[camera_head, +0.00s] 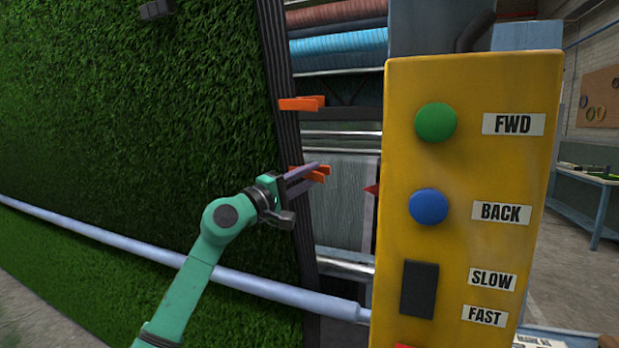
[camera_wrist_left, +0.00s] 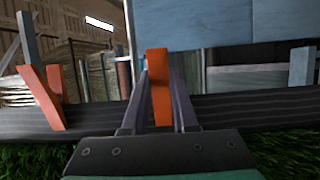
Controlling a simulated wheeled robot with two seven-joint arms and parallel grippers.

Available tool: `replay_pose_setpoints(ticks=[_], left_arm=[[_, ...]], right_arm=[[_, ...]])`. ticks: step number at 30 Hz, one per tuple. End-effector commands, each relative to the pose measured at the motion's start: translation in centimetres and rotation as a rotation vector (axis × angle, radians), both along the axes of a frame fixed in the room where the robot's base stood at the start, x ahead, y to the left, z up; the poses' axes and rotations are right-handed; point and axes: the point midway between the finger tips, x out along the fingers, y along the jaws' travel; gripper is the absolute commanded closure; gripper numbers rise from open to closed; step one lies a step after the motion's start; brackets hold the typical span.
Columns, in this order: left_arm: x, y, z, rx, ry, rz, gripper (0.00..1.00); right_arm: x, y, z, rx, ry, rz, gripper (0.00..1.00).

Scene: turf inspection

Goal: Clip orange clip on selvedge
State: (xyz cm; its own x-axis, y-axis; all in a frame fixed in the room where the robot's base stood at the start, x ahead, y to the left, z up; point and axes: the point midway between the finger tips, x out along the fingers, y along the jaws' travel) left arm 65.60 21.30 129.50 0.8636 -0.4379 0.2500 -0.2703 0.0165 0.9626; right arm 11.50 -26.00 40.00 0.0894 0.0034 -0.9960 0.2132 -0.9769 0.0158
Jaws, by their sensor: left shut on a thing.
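My left gripper (camera_head: 304,177) is shut on an orange clip (camera_head: 320,174) at the right edge of the dark ribbed selvedge (camera_head: 290,140). In the left wrist view the held clip (camera_wrist_left: 158,80) stands upright between the fingers of the gripper (camera_wrist_left: 160,95), in front of the selvedge (camera_wrist_left: 245,108). I cannot tell whether its jaws are around the selvedge or only beside it. A second orange clip (camera_head: 301,103) sits on the selvedge above; it also shows at the left in the left wrist view (camera_wrist_left: 47,98). My right gripper is not in view.
Green turf (camera_head: 130,110) hangs to the left of the selvedge. A pale roller bar (camera_head: 245,287) crosses low down. A yellow control panel (camera_head: 465,170) with buttons stands close on the right. Rolls of blue material (camera_head: 340,48) lie behind.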

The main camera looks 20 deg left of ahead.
Motion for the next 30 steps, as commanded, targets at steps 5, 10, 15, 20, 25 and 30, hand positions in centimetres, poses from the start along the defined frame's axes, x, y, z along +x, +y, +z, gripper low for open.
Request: replay_pose_setpoints(ticks=[5, 10, 15, 20, 25, 30], left_arm=[[0.0, 0.0, 0.1, 0.0, -0.001, 0.0, 0.38], [0.0, 0.0, 0.0, 0.0, -0.001, 0.0, 0.38], [-0.3, 0.2, -0.2, 0.001, -0.002, 0.001, 0.38], [-2.3, 1.3, -1.2, 0.005, -0.003, 0.005, 0.38], [-6.2, 3.3, -2.7, 0.006, -0.001, 0.005, 0.38], [-10.4, 5.2, -3.9, 0.006, 0.0, 0.003, 0.38]], right_arm=[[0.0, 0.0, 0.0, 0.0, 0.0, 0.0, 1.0], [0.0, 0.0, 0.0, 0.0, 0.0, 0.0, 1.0], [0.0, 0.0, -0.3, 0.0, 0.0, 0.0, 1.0], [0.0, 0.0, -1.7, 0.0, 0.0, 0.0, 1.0], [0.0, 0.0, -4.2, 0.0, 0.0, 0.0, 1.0], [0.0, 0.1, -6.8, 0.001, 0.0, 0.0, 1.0]])
